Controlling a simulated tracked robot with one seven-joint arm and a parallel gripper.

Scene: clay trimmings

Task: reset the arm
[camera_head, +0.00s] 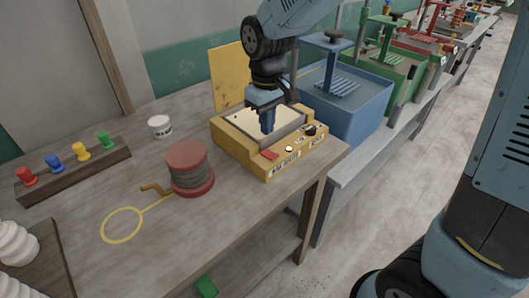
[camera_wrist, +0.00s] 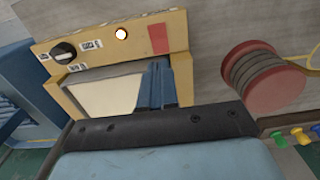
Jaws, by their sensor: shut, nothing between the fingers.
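My gripper (camera_head: 267,122) points down over the cream top of a yellow box-shaped device (camera_head: 290,157) in the head view. Its blue fingers are together with nothing between them. The wrist view shows the closed fingers (camera_wrist: 159,84) in front of the device's pale panel (camera_wrist: 105,95). I cannot tell whether the fingertips touch it. The device has a black knob (camera_head: 310,130), a lit round button (camera_head: 289,149) and a red patch (camera_head: 269,155) on its front edge. Its yellow lid (camera_head: 227,80) stands upright behind.
A red spool (camera_head: 187,157) of dark wire with a crank stands left of the device, near a yellow ring outline (camera_head: 121,225). A white cup (camera_head: 159,127) and a rack of coloured pegs (camera_head: 75,172) are further left. A blue bin (camera_head: 345,108) stands close on the right.

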